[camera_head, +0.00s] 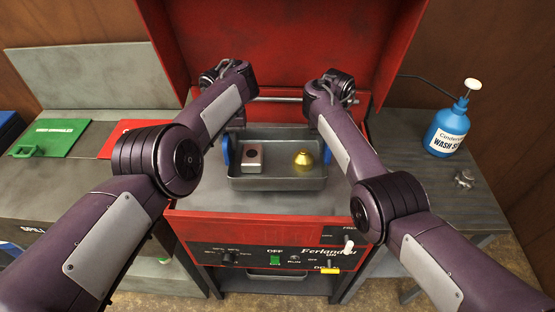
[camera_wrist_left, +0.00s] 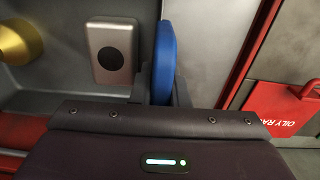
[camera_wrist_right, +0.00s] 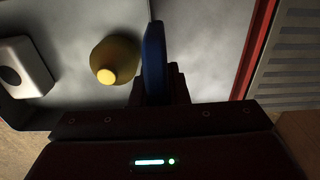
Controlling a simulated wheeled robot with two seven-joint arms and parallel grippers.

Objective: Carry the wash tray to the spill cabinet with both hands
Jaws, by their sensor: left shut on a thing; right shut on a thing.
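The grey wash tray (camera_head: 276,184) is at the middle of the head view, level, over the red parts washer (camera_head: 270,228). A silver block with a dark hole (camera_head: 252,157) and a gold domed part (camera_head: 303,158) sit in it. My left gripper (camera_wrist_left: 162,88) is shut on the blue left handle (camera_wrist_left: 164,55). My right gripper (camera_wrist_right: 157,85) is shut on the blue right handle (camera_wrist_right: 154,55). The fingers are mostly hidden in the head view. The spill cabinet (camera_head: 40,195), partly lettered, appears to be the grey unit at left.
The washer's red lid (camera_head: 280,45) stands open behind the tray. Green (camera_head: 52,137) and red (camera_head: 124,138) panels lie on the left unit's top. A blue wash bottle (camera_head: 448,128) and a small metal part (camera_head: 464,179) stand on the right bench (camera_head: 415,150).

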